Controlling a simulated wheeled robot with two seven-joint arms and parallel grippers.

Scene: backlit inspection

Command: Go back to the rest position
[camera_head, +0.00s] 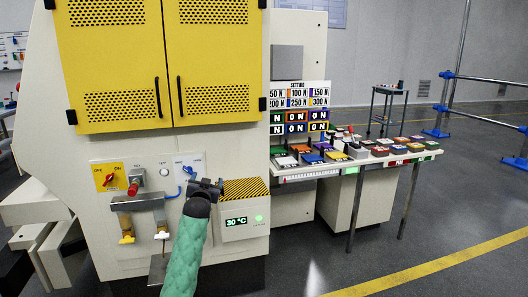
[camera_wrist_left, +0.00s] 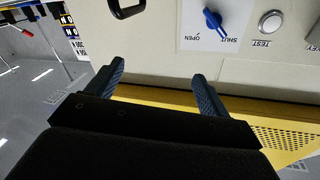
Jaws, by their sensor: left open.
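My left gripper (camera_head: 206,184) is in front of the machine's lower panel in the head view, with my green-sleeved arm coming up from below. In the left wrist view its two dark blue fingers (camera_wrist_left: 158,82) are spread apart with nothing between them. The blue knob (camera_wrist_left: 213,19) on the SHUT/OPEN plate is beyond the fingertips and apart from them. In the head view the blue knob (camera_head: 188,169) is just left of the gripper. My right gripper is in neither view.
The machine's yellow doors (camera_head: 160,60) are closed above. A red-and-yellow switch (camera_head: 108,180), a hazard-striped box (camera_head: 245,205) reading 30 °C and two small taps surround the gripper. A bench (camera_head: 350,163) with colored blocks stands right. Floor at right front is clear.

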